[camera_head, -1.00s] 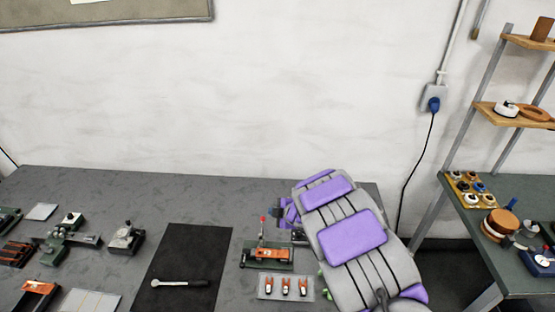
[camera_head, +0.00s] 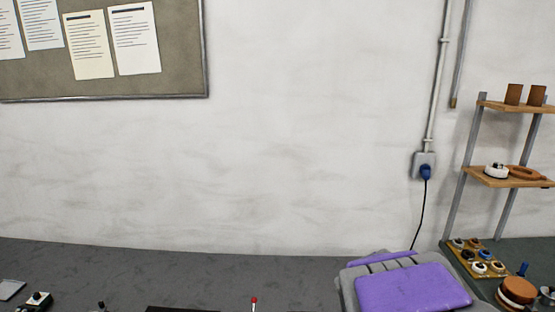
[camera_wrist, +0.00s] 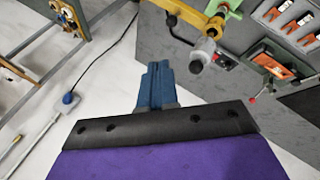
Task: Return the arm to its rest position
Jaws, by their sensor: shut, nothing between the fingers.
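My arm, purple and grey, shows at the lower right of the head view, partly cut off by the bottom edge. My gripper is out of sight there. In the wrist view my gripper (camera_wrist: 154,82) has its blue fingers together, with nothing between them. The fingers lie over the pale wall and floor area in the picture, apart from the bench things at the upper right.
The grey bench (camera_head: 200,268) runs along the wall, with a red knob (camera_head: 254,300) near the arm. A wall socket with a blue plug (camera_head: 425,172) and a wooden shelf (camera_head: 510,178) stand at right. A green and yellow fixture (camera_wrist: 190,15) shows near the fingers.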

